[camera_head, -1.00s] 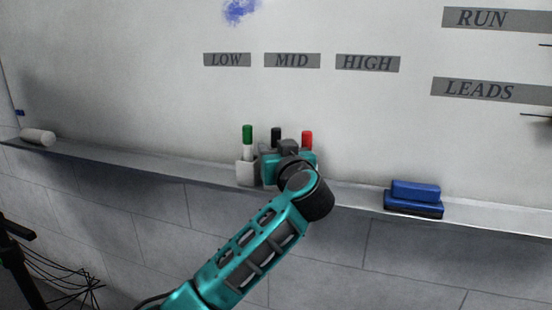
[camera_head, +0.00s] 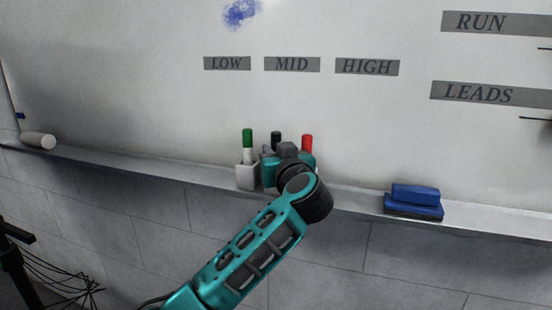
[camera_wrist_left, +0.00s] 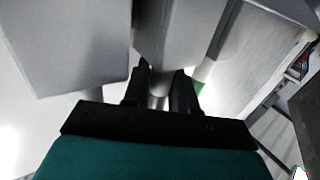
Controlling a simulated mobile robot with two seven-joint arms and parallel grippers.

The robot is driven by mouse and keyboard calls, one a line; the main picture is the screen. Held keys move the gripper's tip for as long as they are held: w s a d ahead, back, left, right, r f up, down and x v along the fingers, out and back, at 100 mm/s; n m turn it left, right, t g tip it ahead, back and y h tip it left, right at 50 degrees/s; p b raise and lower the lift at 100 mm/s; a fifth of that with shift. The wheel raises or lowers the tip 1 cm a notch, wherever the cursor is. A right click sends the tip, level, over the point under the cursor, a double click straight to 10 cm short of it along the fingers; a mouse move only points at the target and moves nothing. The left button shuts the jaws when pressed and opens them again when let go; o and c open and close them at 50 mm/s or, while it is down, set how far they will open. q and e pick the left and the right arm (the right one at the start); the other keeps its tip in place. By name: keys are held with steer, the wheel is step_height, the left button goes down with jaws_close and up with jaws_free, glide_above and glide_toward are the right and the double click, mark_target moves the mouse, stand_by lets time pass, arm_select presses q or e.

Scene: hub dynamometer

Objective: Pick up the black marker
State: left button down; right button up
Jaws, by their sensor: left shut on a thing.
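The black marker (camera_head: 276,139) stands upright between the green and red markers, its dark cap showing above my gripper in the head view. My left gripper (camera_head: 277,160) is at the marker holders, in front of the black marker, and hides its lower part. In the left wrist view the fingers (camera_wrist_left: 161,90) are shut on a pale round body between them, which fits the black marker. The fingertips are hidden in the head view. My right gripper is not in view.
A green marker (camera_head: 247,139) stands in a pale holder (camera_head: 247,177) just left. A red marker (camera_head: 307,144) stands just right, partly behind my gripper. A blue eraser (camera_head: 414,196) and a white roll (camera_head: 38,140) lie on the ledge (camera_head: 150,165). The whiteboard rises behind.

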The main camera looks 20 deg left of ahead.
mark_target(276, 132)
arm_select(q)
step_height(276, 132, up, 8)
steer(key=shift+f+p, duration=0.15)
steer(key=shift+p, duration=0.65)
steer(key=v, duration=1.8)
steer(key=shift+f, duration=0.35)
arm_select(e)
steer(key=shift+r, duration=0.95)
arm_select(q)
steer(key=shift+a, duration=0.1)
